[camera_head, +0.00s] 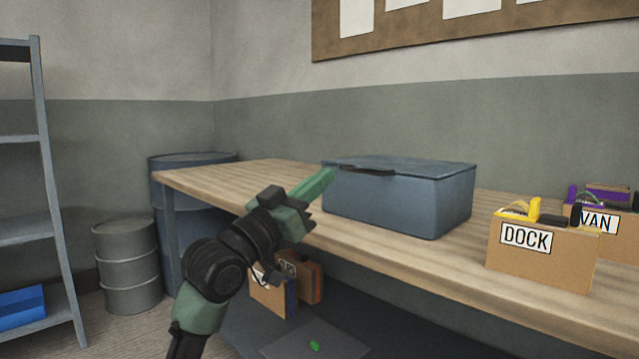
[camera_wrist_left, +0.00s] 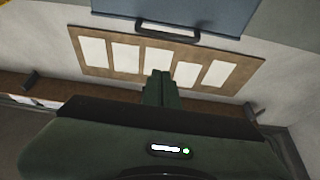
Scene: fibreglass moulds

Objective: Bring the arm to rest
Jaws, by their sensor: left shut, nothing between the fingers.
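My left arm comes in from the lower left in the head view. Its green left gripper (camera_head: 318,184) is shut and empty, its tips close to the left front corner of a blue-grey lidded box (camera_head: 400,203) on the wooden bench. I cannot tell whether the tips touch the box. In the left wrist view the shut fingers (camera_wrist_left: 161,88) point toward the box front (camera_wrist_left: 195,12) and its dark handle. The lid looks closed. My right gripper does not show.
The wooden bench (camera_head: 240,184) holds a DOCK carton (camera_head: 545,258) and a VAN carton (camera_head: 599,222) at the right. Below are more cartons (camera_head: 270,299) and a grey mat (camera_head: 300,345). Drums (camera_head: 128,265) and a shelf rack (camera_head: 47,180) stand left. A pinboard (camera_head: 420,35) hangs behind.

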